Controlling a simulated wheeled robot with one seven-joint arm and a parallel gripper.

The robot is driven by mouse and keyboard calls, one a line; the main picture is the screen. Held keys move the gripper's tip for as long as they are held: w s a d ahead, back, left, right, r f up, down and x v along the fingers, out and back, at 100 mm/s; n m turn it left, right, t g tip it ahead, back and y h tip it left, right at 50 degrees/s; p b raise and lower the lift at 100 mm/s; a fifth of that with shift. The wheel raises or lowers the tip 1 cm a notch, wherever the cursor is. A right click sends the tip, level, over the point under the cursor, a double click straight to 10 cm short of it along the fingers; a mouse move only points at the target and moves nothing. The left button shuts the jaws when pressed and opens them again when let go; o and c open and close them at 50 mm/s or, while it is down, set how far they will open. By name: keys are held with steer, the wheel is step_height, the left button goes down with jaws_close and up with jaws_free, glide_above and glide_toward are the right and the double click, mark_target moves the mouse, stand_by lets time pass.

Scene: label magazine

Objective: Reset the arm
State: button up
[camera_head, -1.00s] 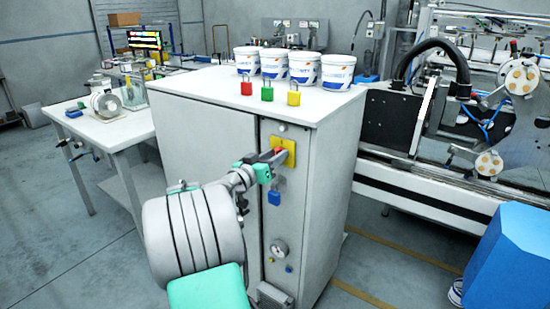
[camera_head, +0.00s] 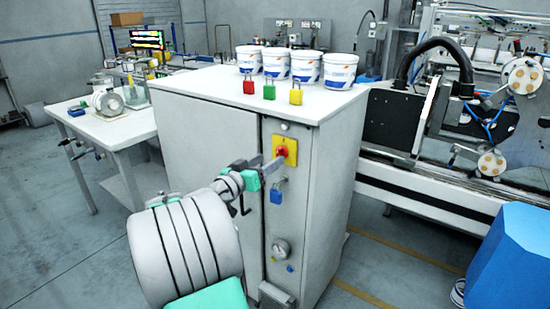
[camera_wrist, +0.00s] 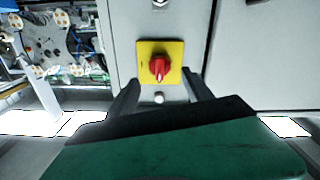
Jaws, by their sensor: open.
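The red rotary switch (camera_head: 281,153) sits on a yellow plate (camera_head: 291,148) on the front of the grey cabinet (camera_head: 330,175). In the wrist view the red knob (camera_wrist: 159,67) is in full view on its yellow plate (camera_wrist: 175,50), its grip pointing up and down. My gripper (camera_head: 275,166) is just in front of and slightly below the switch. In the wrist view its two fingers (camera_wrist: 162,85) are spread apart, one on each side below the knob, with nothing between them. It looks clear of the knob.
A blue padlock (camera_head: 276,196) hangs on the cabinet below the switch. Red (camera_head: 249,87), green (camera_head: 269,92) and yellow (camera_head: 296,97) padlocks stand on the cabinet top before several white buckets (camera_head: 337,71). A white table (camera_head: 110,130) is at left, a machine (camera_head: 430,190) at right.

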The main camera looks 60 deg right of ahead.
steer(key=shift+w+a, duration=0.2)
steer(key=shift+a, duration=1.05)
